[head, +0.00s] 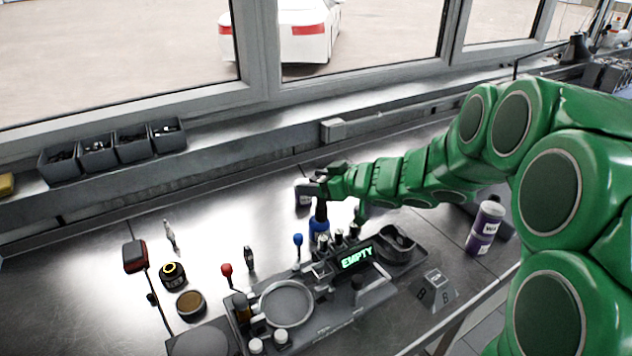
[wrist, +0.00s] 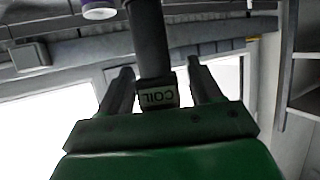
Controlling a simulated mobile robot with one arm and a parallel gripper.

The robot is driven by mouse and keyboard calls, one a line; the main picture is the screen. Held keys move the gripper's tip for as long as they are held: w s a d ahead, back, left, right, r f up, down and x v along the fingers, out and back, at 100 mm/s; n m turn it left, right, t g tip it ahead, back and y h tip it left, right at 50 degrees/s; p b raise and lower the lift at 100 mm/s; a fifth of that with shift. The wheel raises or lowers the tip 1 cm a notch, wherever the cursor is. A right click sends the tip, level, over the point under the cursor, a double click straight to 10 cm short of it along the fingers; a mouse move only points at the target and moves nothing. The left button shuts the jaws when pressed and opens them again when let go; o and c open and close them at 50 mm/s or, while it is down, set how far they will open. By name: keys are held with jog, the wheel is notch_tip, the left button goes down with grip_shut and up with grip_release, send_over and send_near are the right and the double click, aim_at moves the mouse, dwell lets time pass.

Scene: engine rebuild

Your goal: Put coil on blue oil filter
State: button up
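The coil is a dark upright cylinder (head: 321,210) in the head view, right above the blue oil filter (head: 319,228) and seemingly resting on it. The exact contact is too small to tell. My gripper (head: 325,180) is at the coil's upper end. In the wrist view the coil (wrist: 151,45), with its "COIL" label, stands between the two fingers of my gripper (wrist: 158,70). A gap shows between the coil and the right finger, so the fingers look open around it. The blue oil filter is not visible in the wrist view.
A tray (head: 330,318) with an "EMPTY" display (head: 357,257) lies just in front. A white and purple bottle (head: 485,228) stands to the right; another container (head: 304,195) is behind the gripper. Dark bins (head: 97,155) line the ledge. The back left bench is clear.

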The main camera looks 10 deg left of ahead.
jog(key=shift+r, duration=0.15)
jog(key=shift+s+d+r, duration=0.15)
jog(key=shift+d+r, duration=0.15)
jog(key=shift+d, duration=0.2)
jog(key=v, duration=1)
jog(key=shift+s+d, duration=0.25)
jog(key=shift+d, duration=0.15)
